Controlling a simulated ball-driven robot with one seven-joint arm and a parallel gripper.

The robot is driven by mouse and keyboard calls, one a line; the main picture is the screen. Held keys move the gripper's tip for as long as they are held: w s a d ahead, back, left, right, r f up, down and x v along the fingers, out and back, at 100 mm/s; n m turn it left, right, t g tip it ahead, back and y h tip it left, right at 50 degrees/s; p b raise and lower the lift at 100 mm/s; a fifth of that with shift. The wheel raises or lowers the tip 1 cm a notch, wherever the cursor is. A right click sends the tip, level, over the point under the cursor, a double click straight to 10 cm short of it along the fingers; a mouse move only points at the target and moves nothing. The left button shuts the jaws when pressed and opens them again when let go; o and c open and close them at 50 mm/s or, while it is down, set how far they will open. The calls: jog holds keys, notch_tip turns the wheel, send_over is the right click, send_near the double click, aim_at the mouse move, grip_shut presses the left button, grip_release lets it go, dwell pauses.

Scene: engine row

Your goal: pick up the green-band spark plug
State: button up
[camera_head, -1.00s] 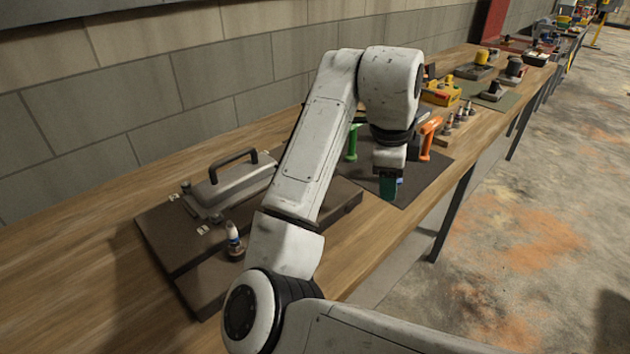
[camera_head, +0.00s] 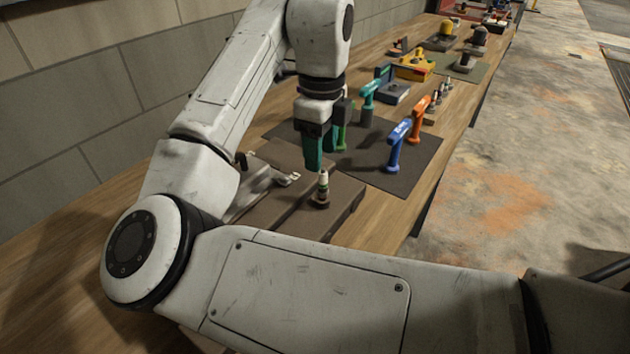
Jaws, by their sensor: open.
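A small spark plug (camera_head: 323,188) stands upright on a brown board, with a pale body and a darker base. Its band looks dark green, but it is too small to be sure. My gripper (camera_head: 321,160) points down with its dark green fingers just above and slightly left of the plug in the picture. The jaws are open and empty. I cannot tell whether the fingertips touch the plug's top.
The brown board (camera_head: 345,197) carries a grey metal case (camera_head: 252,190), partly hidden by my arm. Beyond, a dark mat (camera_head: 375,165) holds blue (camera_head: 398,147), orange (camera_head: 418,122) and teal (camera_head: 371,92) handled tools.

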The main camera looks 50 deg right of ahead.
aim_at(323, 190)
notch_tip(323, 190, down, 4)
jog(key=shift+r, duration=0.2)
jog(key=shift+s+d+f+p, duration=0.15)
jog(key=shift+f+p, duration=0.2)
jog(key=shift+f, duration=1.05)
jog(key=shift+w+d+f+p, duration=0.1)
jog(key=shift+f+p, duration=0.25)
jog(key=shift+f, duration=1.05)
jog(key=shift+s, duration=0.1)
jog(key=shift+c, duration=0.4)
grip_shut()
